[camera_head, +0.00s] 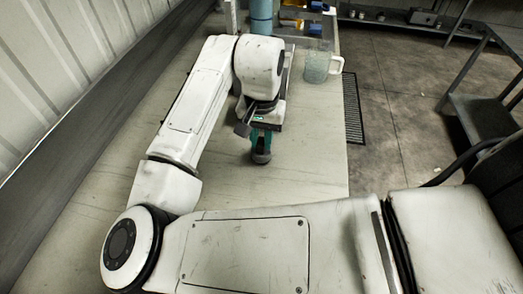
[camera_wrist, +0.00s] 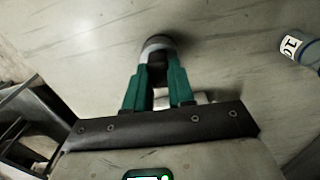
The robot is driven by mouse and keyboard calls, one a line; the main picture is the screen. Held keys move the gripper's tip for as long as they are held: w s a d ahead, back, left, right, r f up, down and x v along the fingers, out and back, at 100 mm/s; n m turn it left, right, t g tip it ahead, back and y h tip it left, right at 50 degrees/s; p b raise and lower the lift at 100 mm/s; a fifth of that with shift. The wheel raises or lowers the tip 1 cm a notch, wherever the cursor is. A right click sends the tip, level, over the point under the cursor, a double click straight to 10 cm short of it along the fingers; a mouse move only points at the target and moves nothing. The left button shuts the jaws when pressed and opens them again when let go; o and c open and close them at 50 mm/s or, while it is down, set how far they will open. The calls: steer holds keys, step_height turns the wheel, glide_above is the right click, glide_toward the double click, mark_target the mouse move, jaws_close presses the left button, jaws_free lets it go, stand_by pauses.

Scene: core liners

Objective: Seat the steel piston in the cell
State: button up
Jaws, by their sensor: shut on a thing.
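My gripper (camera_head: 261,144) has teal fingers and points down over the bench, roughly in the middle of the head view. In the wrist view my gripper (camera_wrist: 159,70) is shut on a grey, round-ended metal piece that looks like the steel piston (camera_wrist: 157,43). The piston (camera_head: 261,156) also shows at the fingertips in the head view. Its upper part is hidden between the fingers. I cannot tell whether it touches the bench. I cannot identify the cell for sure; a blue cylinder (camera_head: 261,14) stands at the far end, partly cut off by the frame.
The pale bench (camera_head: 310,165) is clear around the gripper. A clear handled jug (camera_head: 318,68) stands near the right edge, beyond the gripper. Yellow and blue items (camera_head: 291,22) lie at the far end. A labelled cylinder (camera_wrist: 298,47) shows at the right in the wrist view. A wall runs along the left.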

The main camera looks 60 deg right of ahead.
jaws_close()
stand_by(1.0)
steer(key=shift+r, duration=0.75)
steer(key=s+a+r, duration=0.4)
steer(key=s+r, duration=0.7)
steer(key=s, duration=0.2)
steer(key=shift+s+a+r, duration=0.15)
steer(key=shift+a+r, duration=0.05)
steer(key=shift+r, duration=0.05)
